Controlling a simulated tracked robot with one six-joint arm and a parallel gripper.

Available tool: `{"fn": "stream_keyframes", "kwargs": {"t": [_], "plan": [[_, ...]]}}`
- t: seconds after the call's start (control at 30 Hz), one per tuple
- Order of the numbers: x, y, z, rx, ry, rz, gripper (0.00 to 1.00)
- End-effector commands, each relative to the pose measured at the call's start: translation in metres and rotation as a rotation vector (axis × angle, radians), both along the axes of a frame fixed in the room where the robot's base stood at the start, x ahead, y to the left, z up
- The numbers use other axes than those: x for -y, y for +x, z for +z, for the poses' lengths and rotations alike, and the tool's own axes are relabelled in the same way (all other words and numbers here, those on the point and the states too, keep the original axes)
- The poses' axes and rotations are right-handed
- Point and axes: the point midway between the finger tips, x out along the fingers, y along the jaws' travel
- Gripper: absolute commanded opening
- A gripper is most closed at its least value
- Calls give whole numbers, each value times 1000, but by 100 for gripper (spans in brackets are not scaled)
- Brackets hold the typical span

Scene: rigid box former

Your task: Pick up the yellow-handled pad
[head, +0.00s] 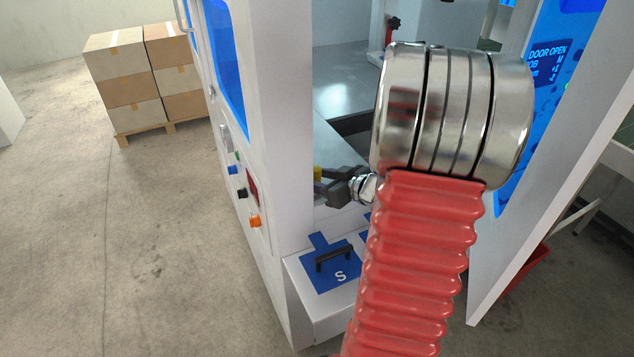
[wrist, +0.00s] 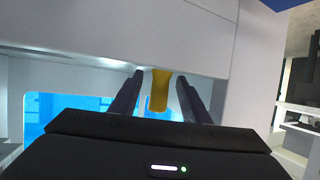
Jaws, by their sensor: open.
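The yellow handle (wrist: 159,91) stands between the two dark fingers of my gripper (wrist: 160,77) in the wrist view. The gripper is open, with a small gap visible on each side of the handle. In the head view only a small bit of the yellow handle (head: 318,173) shows at the fingers of my gripper (head: 322,187), beside the machine's white front post. The pad that the handle belongs to cannot be made out; it is hidden in both views.
A black-handled piece (head: 333,257) sits on a blue area marked S on the white ledge (head: 318,304) below. The white machine post (head: 275,120) is close left of the gripper. An open door with a "DOOR OPEN" screen (head: 547,62) is right. Stacked boxes (head: 145,75) stand far left.

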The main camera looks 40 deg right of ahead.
Motion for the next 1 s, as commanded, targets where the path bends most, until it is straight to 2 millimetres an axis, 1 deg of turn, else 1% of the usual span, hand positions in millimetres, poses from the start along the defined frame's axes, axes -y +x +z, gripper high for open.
{"fn": "stream_keyframes", "kwargs": {"t": [0.37, 0.9, 0.97, 1.0], "plan": [[0, 0, 0, 0, 0, 0, 42], [0, 0, 0, 0, 0, 0, 4], [0, 0, 0, 0, 0, 0, 0], [0, 0, 0, 0, 0, 0, 0]]}}
